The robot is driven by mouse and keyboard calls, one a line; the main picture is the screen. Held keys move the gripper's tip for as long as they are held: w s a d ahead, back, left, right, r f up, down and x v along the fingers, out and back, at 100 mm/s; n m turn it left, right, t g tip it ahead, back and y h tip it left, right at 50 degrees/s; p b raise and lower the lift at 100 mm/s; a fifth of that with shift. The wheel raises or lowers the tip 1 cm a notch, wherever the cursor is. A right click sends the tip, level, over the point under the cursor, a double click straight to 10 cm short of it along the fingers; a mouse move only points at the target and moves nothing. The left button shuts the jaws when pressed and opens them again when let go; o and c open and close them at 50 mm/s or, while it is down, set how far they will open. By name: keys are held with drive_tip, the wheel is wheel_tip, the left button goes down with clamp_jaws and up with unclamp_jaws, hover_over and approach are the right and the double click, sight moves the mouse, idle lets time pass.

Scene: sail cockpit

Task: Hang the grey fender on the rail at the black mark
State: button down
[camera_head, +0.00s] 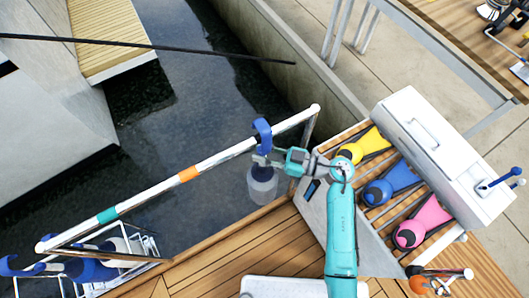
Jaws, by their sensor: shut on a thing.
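The grey fender (262,185) hangs upright below my gripper, with a blue hook (263,132) at its top. My gripper (264,160) is shut on the fender's neck, just under the hook. The hook is at the white rail (222,157), towards its right end, and its curved top stands above the bar. I cannot tell whether the hook rests on the rail or is just over it. The rail carries a teal mark (107,215) and an orange mark (188,174). No black mark shows; the hook and gripper cover part of the bar.
A wire rack (146,245) with blue-hooked things stands lower left. A thin dark pole (150,46) crosses upper left. Water lies beyond the rail.

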sight(263, 149)
drive_tip(key=shift+f, duration=1.3)
drive_tip(key=c, duration=0.9)
unclamp_jaws()
wheel_tip(263, 149, up, 10)
drive_tip(key=shift+f, duration=0.1)
drive_tip(key=shift+d, duration=0.1)
